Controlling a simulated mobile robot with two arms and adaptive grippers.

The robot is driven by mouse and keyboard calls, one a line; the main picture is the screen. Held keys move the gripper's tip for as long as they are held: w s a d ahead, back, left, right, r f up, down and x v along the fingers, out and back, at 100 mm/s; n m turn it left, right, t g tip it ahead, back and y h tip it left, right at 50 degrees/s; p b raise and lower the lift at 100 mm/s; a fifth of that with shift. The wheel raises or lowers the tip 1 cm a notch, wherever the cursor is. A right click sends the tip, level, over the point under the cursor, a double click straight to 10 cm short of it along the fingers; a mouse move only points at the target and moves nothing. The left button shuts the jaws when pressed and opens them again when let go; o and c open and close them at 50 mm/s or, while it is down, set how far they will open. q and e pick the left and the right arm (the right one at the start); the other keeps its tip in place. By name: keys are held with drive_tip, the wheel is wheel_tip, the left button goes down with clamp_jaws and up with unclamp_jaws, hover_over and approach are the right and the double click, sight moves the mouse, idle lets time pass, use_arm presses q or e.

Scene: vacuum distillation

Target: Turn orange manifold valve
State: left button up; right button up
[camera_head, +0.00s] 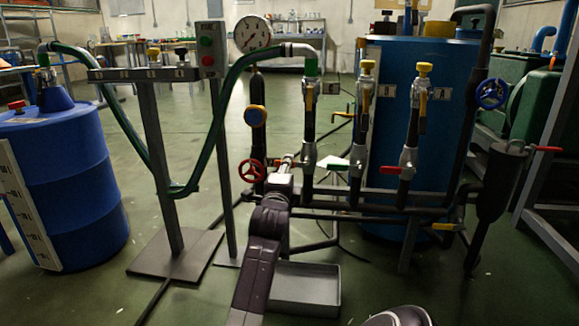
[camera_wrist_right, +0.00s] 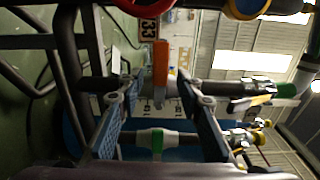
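The orange valve handle (camera_wrist_right: 160,62) shows in the right wrist view as a short orange bar in front of a pale valve body on a dark manifold pipe. In the head view a small orange part (camera_head: 287,160) shows just beyond my right gripper (camera_head: 285,180). In the wrist view my right gripper (camera_wrist_right: 163,95) is open, its two blue-padded fingers apart on either side of the handle. I see no finger contact with the handle; the depth between them is hard to tell. My left gripper is in neither view.
A green hose (camera_head: 228,95) arcs at the left. A blue tank (camera_head: 395,70) stands behind. A grey tray (camera_head: 305,288) lies on the floor below.

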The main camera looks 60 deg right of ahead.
drive_tip(key=shift+v, duration=2.05)
drive_tip(key=shift+s, duration=0.1)
